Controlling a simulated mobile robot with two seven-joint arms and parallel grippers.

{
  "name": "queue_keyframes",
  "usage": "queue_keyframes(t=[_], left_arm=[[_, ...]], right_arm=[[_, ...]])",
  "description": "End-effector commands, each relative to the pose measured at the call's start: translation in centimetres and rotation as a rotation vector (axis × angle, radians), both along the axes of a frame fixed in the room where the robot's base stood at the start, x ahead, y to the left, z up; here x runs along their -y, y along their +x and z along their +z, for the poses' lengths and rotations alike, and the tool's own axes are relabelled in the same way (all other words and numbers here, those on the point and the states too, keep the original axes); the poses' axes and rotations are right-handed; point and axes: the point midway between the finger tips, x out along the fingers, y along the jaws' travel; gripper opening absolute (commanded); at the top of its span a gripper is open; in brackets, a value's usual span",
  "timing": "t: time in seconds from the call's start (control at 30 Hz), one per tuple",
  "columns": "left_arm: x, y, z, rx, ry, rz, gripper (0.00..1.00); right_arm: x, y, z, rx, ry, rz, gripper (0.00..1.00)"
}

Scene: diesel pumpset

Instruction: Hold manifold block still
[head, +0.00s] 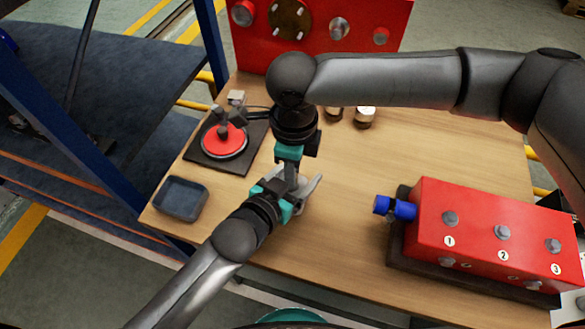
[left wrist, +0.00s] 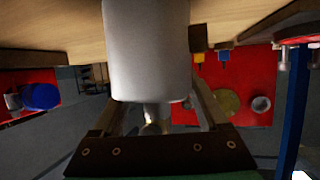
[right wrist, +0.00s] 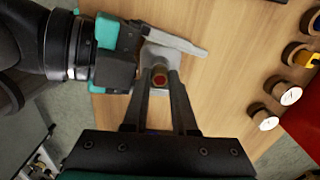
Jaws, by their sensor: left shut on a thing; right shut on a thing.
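My right gripper (head: 290,165) comes from above and is shut on a hex-ended fitting (right wrist: 159,79) at the top of the block. The right fingers partly hide the block (right wrist: 158,57) in the right wrist view.
A red box (head: 490,235) with numbered ports and a blue fitting (head: 395,208) stands at the right. A dark tray (head: 181,199) lies at the left edge. A red disc (head: 224,141) on a dark plate and a red panel (head: 310,30) are behind. The table centre is clear.

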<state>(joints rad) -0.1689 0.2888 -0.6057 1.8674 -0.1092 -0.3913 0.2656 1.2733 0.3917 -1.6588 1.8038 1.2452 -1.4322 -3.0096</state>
Motion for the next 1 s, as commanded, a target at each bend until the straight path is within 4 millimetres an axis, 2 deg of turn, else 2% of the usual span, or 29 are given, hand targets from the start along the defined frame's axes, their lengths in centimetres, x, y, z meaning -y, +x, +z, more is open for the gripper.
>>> queue_keyframes(t=[0.03, 0.63, 1.0], left_arm=[[-0.3, -0.3, -0.8, -0.014, 0.017, 0.0, 0.0], [-0.3, -0.3, -0.8, -0.017, 0.014, 0.002, 0.0], [-0.2, -0.4, -0.8, -0.018, 0.014, 0.0, 0.0]], right_arm=[[0.0, 0.1, 0.2, 0.001, 0.002, 0.0, 0.0], [-0.2, 0.2, 1.8, 0.008, 0.006, 0.001, 0.0], [-0.1, 0.2, 1.8, 0.007, 0.006, 0.0, 0.0]])
